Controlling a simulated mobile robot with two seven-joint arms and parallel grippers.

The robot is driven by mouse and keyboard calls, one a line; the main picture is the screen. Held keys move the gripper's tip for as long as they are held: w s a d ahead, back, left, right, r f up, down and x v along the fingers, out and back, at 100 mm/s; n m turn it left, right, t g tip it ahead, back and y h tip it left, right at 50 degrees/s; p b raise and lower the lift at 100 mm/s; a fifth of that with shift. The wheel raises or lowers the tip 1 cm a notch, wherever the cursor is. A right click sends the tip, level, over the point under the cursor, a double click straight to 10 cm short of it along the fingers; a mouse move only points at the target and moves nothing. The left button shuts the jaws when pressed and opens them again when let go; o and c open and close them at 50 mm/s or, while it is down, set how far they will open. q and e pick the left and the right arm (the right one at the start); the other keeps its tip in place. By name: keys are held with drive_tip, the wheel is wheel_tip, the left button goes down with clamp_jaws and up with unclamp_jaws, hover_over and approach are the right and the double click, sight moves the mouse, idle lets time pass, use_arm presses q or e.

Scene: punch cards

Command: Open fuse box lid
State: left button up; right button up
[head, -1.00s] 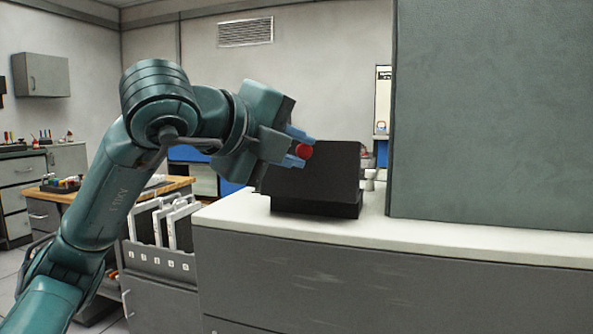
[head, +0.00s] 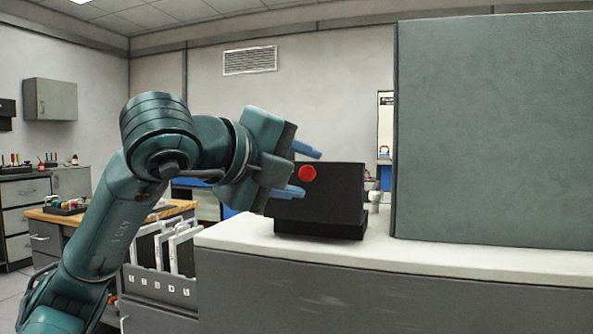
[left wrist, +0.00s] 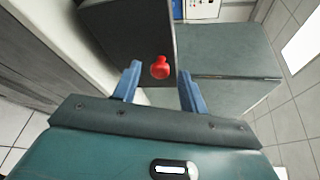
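The fuse box is a black box (head: 335,200) on the white counter, with a red round knob (head: 307,173) on its left part. I cannot tell how far its lid is open. My left gripper (head: 311,174) is open at the box, its blue fingers spread above and below the knob. In the left wrist view the red knob (left wrist: 160,67) stands out from a dark panel (left wrist: 145,30). It lies between the two fingers (left wrist: 159,78), slightly beyond their tips, with a gap on each side. My right gripper is not in view.
The white counter (head: 440,258) runs along the front right. A tall grey-green panel (head: 495,130) stands on it, right of the box. Small white items (head: 374,197) sit just behind the box. A rack of numbered boards (head: 165,265) stands below left.

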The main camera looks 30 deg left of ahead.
use_arm(q)
drive_tip(key=p+v, duration=0.1)
drive_tip(key=v, duration=1.2)
drive_tip(key=shift+p, duration=0.3)
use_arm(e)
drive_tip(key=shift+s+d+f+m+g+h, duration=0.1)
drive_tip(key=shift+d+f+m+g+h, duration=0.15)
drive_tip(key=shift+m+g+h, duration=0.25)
use_arm(q)
drive_tip(key=shift+s, duration=0.1)
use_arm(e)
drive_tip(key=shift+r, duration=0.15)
